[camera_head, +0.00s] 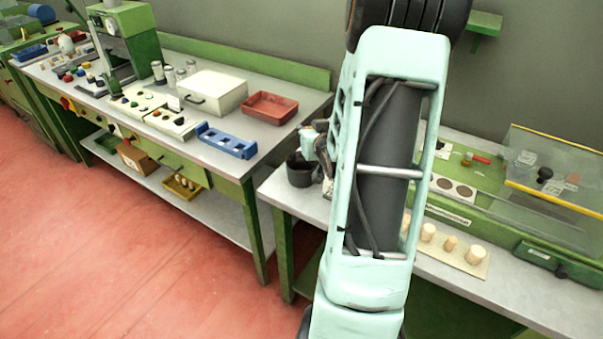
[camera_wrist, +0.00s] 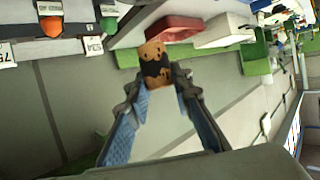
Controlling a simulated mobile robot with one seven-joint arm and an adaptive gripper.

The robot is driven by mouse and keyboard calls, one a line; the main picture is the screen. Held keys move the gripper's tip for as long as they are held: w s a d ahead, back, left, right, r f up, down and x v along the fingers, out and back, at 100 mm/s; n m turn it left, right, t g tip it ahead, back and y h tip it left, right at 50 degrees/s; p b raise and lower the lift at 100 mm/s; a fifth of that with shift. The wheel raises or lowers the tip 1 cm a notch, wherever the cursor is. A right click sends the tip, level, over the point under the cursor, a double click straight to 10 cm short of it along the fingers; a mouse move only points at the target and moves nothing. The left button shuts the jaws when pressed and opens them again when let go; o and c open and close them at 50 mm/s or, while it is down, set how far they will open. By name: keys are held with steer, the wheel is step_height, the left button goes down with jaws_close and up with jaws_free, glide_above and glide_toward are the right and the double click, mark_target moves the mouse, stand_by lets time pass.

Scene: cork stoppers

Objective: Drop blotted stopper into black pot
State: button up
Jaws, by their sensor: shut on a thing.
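The blotted stopper (camera_wrist: 155,62) is a tan cork with a dark patch around its middle. In the wrist view my gripper (camera_wrist: 157,82) is shut on it, with one finger on each side. In the head view my gripper (camera_head: 322,158) is largely hidden behind my arm, and I cannot make out the stopper there. The black pot (camera_head: 301,171) stands at the left end of the near grey bench, just beside and below my gripper. Its inside is dark. I cannot pick out the pot in the wrist view.
A beige board (camera_head: 468,258) with several plain corks lies on the near bench, right of my arm. A clear-covered green apparatus (camera_head: 550,175) stands behind it. A red tray (camera_head: 270,107) and a blue rack (camera_head: 226,141) sit on the left bench.

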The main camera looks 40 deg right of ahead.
steer(key=shift+f+b, duration=0.65)
steer(key=shift+f, duration=0.95)
steer(key=o, duration=0.8)
steer(key=v, duration=0.7)
steer(key=shift+s+r, duration=0.15)
